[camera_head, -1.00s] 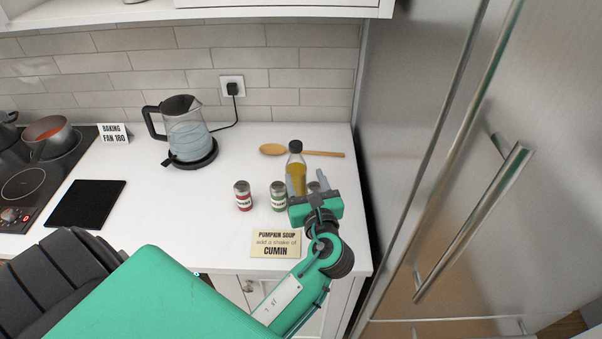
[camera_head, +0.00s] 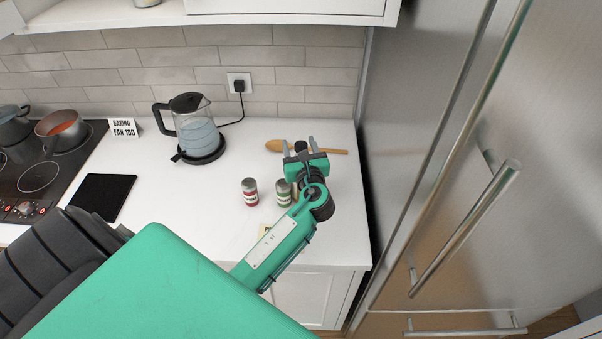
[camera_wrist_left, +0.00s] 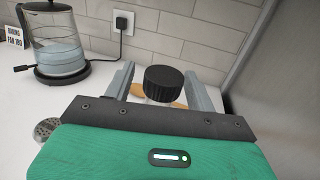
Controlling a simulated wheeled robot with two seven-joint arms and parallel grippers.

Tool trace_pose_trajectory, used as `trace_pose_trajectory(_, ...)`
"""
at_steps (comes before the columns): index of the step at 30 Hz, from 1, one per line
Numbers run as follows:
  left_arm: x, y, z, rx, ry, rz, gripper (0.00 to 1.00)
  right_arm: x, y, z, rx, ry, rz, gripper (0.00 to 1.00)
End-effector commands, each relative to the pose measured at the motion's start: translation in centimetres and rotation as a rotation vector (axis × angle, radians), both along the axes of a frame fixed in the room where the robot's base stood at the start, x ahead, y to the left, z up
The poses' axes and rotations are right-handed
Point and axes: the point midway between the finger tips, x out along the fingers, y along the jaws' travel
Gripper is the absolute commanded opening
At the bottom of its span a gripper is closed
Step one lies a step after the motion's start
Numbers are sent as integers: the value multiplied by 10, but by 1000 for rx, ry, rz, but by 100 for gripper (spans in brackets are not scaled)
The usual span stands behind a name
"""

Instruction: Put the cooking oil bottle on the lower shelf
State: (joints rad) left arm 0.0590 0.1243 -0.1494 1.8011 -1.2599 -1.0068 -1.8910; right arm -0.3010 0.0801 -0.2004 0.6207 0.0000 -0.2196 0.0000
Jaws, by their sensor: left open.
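The cooking oil bottle stands upright on the white counter. Its black cap (camera_head: 301,147) shows in the head view; my gripper hides most of the body. My left gripper (camera_head: 298,141) is open, with one finger on each side of the bottle's top. In the left wrist view the black cap (camera_wrist_left: 164,83) sits between the two spread fingers, with a gap on both sides. A white shelf unit (camera_head: 95,20) runs along the top edge of the head view; I cannot tell its levels. My right gripper is not in view.
A red-labelled jar (camera_head: 250,192) and a green-labelled jar (camera_head: 283,193) stand just left of my gripper. A wooden spoon (camera_head: 275,145) lies behind the bottle. A kettle (camera_head: 196,130) stands further left. The steel fridge (camera_head: 430,130) closes off the right side.

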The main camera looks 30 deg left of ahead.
Motion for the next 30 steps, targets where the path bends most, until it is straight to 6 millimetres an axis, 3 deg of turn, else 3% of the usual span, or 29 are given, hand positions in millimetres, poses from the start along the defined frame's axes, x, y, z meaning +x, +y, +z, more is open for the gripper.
trace_pose_trajectory(7, 2, 2, -1, -1, -1, -1, 56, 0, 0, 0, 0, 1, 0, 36)
trace_pose_trajectory(16, 2, 1, -1, -1, -1, -1, 0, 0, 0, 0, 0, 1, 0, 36)
trace_pose_trajectory(30, 1, 1, -1, -1, 0, -1, 0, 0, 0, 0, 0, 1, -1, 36)
